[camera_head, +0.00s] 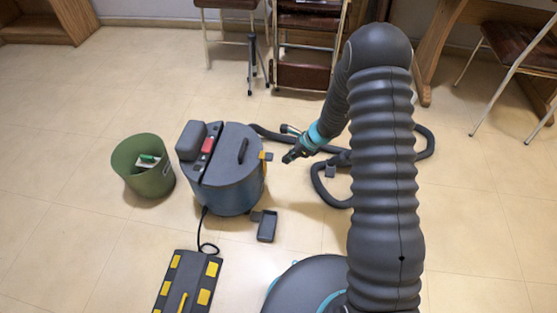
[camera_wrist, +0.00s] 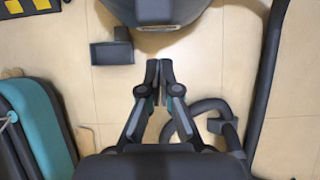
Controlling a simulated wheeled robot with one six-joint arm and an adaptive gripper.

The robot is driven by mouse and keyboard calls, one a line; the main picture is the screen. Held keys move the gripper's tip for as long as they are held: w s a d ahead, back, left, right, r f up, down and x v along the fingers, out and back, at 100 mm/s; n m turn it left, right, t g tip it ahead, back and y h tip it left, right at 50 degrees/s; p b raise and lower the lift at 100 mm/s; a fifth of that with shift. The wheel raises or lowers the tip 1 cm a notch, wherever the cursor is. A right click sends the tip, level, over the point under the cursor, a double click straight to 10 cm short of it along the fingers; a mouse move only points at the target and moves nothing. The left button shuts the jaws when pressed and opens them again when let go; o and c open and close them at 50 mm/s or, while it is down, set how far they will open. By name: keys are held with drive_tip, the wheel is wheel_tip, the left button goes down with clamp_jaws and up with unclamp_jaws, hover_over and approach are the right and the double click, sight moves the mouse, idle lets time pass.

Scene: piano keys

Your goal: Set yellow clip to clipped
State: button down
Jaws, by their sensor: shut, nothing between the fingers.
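A small yellow clip (camera_head: 263,155) shows on the upper right side of the round blue-grey canister (camera_head: 233,190), just below its dark lid. A small dark tab sticks out beside the clip. I cannot tell from here how the clip is set. My gripper (camera_head: 288,158) is to the right of the clip, apart from it, pointing left towards the canister. In the wrist view my gripper (camera_wrist: 159,64) is shut and empty, its fingertips together over the floor. The dark edge of the canister (camera_wrist: 155,10) is ahead of them at the top. The clip is not clear in that view.
A dark open tray piece (camera_head: 267,226) sits low at the canister's right. A green bin (camera_head: 146,168) stands left of the canister. A dark hose (camera_head: 330,190) lies behind and right of my gripper. A dark board with yellow pieces (camera_head: 185,285) lies in front.

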drive_tip(key=shift+r+p, duration=0.55)
drive_tip(key=shift+r, duration=0.2)
drive_tip(key=v, duration=1.1)
drive_tip(key=shift+d+r+p, duration=0.15)
drive_tip(key=shift+r+p, duration=0.1)
drive_tip(key=shift+p, duration=0.05)
idle(0.4)
